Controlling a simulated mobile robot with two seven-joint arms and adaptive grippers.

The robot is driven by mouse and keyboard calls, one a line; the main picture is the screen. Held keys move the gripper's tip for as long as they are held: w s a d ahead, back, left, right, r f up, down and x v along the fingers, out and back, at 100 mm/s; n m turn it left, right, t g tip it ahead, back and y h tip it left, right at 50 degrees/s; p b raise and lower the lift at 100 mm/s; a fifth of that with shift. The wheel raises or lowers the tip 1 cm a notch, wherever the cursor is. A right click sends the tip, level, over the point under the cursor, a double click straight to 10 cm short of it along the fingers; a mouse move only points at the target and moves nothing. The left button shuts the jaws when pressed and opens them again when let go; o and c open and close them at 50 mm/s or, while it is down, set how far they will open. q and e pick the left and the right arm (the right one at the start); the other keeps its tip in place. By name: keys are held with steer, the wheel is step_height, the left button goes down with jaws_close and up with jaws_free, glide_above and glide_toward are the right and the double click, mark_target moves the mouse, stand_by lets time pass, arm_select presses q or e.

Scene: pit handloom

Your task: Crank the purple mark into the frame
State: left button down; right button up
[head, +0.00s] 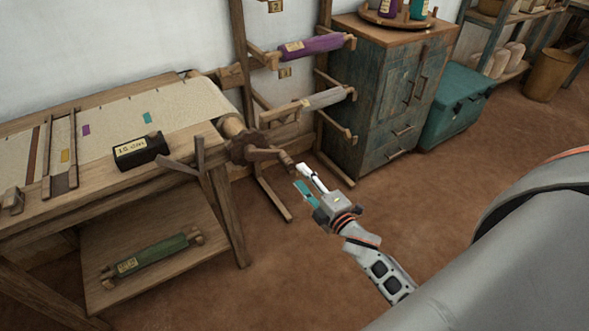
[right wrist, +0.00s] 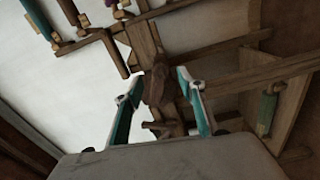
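The purple mark (head: 86,130) lies on the pale cloth (head: 185,105) of the loom, just right of the wooden frame (head: 73,150) that crosses the cloth. A yellow mark (head: 65,155) shows inside that frame. The brown crank (head: 250,149) is at the right end of the cloth roller, with its handle (head: 284,157) pointing toward my right gripper (head: 304,181). That gripper is open, just off the handle's end. In the right wrist view the crank (right wrist: 157,85) shows between the spread fingertips (right wrist: 156,88); contact is not visible. My left gripper is not in view.
A teal mark (head: 147,118) and a black labelled block (head: 141,151) are on the loom. A green roll (head: 152,252) lies on its lower shelf. A rack with a purple roll (head: 312,46) and a blue cabinet (head: 386,95) stand behind. The floor at front is clear.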

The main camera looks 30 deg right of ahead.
steer(key=shift+s+d, duration=0.1)
steer(key=shift+s, duration=1.35)
arm_select(q)
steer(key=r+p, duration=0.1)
steer(key=p, duration=0.1)
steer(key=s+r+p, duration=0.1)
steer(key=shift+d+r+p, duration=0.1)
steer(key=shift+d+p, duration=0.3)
arm_select(e)
steer(key=s+a+f+m+g+y, duration=0.1)
steer(key=s+a+f+m+g, duration=0.2)
steer(key=s, duration=0.8)
steer(key=s+a+f+m+g+y, duration=0.1)
steer(key=s+a+f+m+g, duration=0.3)
steer(key=s+a+f+m, duration=0.3)
steer(key=s+a+m, duration=0.3)
steer(key=s+a, duration=0.1)
steer(key=shift+a+f+g, duration=0.25)
steer(key=shift+f+g, duration=0.05)
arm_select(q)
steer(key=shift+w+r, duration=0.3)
arm_select(e)
steer(key=shift+w, duration=0.1)
